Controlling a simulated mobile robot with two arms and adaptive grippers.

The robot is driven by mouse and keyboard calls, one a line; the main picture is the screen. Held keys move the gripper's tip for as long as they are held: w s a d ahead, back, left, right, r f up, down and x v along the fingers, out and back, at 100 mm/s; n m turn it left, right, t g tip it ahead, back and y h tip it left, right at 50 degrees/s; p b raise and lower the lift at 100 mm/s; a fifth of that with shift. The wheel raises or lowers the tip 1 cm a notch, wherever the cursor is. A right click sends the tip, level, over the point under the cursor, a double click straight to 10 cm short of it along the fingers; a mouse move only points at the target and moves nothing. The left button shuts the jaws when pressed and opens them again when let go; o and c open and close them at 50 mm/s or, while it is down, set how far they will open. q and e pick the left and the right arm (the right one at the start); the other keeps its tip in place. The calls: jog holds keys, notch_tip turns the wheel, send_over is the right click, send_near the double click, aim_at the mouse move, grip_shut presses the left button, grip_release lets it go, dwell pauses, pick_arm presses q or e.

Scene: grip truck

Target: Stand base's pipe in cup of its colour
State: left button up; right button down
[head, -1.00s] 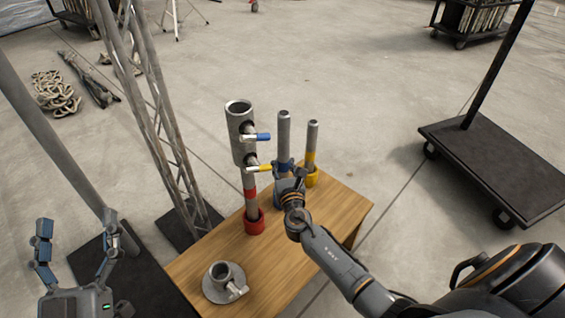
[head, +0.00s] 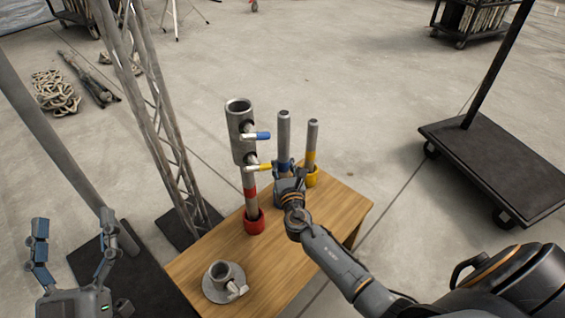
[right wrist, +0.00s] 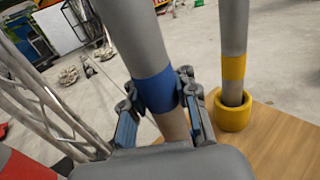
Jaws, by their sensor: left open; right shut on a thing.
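A grey pipe with a blue band (head: 284,130) stands nearly upright at the table's back. My right gripper (head: 284,166) is shut on it at the blue band; the wrist view shows the fingers (right wrist: 158,88) either side of the band (right wrist: 156,90). The pipe's lower end is hidden behind the gripper, and no blue cup shows. A yellow-banded pipe (head: 312,138) stands in a yellow cup (head: 311,178) to the right. A red-banded pipe (head: 249,180) stands in a red cup (head: 254,222) to the left. The round base (head: 215,294) has an empty socket. My left gripper (head: 72,230) is open and empty.
A wide grey sleeve (head: 238,130) with blue and yellow-tipped levers sits on the red-banded pipe. The wooden table (head: 290,245) has bare room at its front. A truss (head: 160,120) rises left of the table. A flat black cart (head: 500,160) stands right.

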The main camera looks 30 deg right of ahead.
pick_arm(q)
jog(key=shift+s+r+t, duration=0.25)
jog(key=shift+r+t, duration=0.05)
jog(key=shift+r, duration=0.15)
pick_arm(e)
jog(key=c, duration=0.9)
grip_release()
jog(key=shift+f, duration=0.1)
jog(key=shift+c, duration=0.2)
pick_arm(q)
jog(key=shift+r, duration=0.1)
pick_arm(e)
jog(key=shift+s+f, duration=0.1)
jog(key=shift+s, duration=0.05)
jog(key=v, duration=1.1)
jog(key=shift+s, duration=0.35)
jog(key=shift+a, duration=0.15)
